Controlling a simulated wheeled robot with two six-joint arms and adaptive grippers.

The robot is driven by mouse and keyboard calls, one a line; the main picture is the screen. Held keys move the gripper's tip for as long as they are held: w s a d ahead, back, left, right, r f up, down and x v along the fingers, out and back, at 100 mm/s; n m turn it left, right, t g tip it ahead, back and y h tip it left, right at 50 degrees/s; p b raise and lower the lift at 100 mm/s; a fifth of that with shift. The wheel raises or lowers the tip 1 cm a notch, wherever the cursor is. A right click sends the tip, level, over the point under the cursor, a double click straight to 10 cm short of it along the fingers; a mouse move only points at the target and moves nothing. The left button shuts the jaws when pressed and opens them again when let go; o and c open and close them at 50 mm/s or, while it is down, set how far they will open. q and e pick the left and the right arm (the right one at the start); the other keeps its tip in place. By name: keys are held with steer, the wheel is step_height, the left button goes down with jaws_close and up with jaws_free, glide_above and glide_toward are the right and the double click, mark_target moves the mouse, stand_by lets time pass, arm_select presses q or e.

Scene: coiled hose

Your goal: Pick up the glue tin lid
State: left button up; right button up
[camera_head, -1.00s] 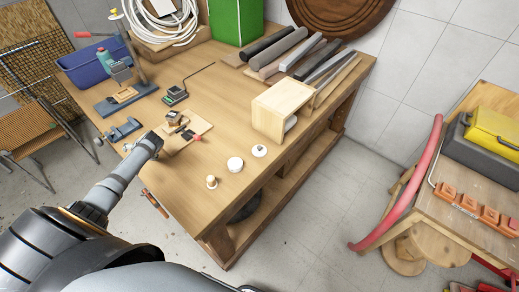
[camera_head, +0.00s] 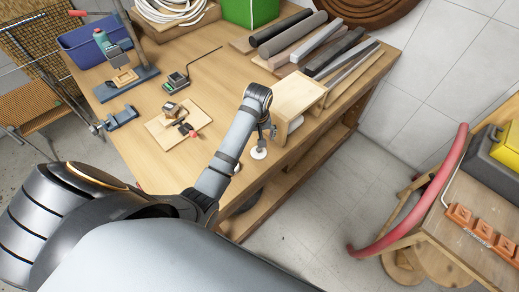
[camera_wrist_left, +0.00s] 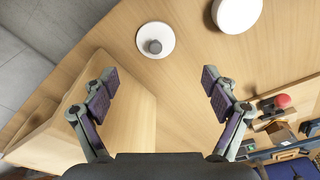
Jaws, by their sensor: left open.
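The glue tin lid (camera_head: 259,153), a flat white disc with a grey knob, lies on the workbench (camera_head: 160,80) near its right edge. In the left wrist view the lid (camera_wrist_left: 155,40) lies flat, beyond the fingertips and roughly centred between them. A round white tin (camera_wrist_left: 237,12) stands beside it, cut by the frame's top edge; my arm mostly hides it in the head view. My left gripper (camera_wrist_left: 158,84) is open and empty, above the bench. In the head view the left gripper (camera_head: 268,131) is close to the lid, not touching it as far as I can tell. My right gripper is out of view.
A pale wooden box (camera_head: 295,97) stands beside the lid, and my left finger is over or close to it in the wrist view. Pipes (camera_head: 290,30) lie behind. A board with small tools (camera_head: 160,135) lies left. Bare bench surrounds the lid's left side.

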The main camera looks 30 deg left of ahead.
mark_target(259, 150)
arm_select(q)
step_height(259, 150, down, 3)
steer(key=shift+w+a+r, duration=0.1)
steer(key=shift+w+r, duration=0.05)
steer(key=shift+r, duration=0.05)
steer(key=shift+w+f, duration=0.45)
steer(key=shift+f, duration=0.1)
steer(key=shift+s+d+f+p, duration=0.1)
steer(key=shift+d+f+p, duration=0.05)
steer(key=shift+f+p, duration=0.4)
steer(key=shift+s+d+f+p, duration=0.1)
steer(key=shift+f+p, duration=0.3)
steer(key=shift+p, duration=0.2)
step_height(259, 150, down, 2)
steer(key=shift+f, duration=0.2)
steer(key=shift+w+a+f, duration=0.1)
steer(key=shift+w+f, duration=0.05)
steer(key=shift+f, duration=0.2)
steer(key=c, duration=1.1)
steer(key=shift+c, duration=0.2)
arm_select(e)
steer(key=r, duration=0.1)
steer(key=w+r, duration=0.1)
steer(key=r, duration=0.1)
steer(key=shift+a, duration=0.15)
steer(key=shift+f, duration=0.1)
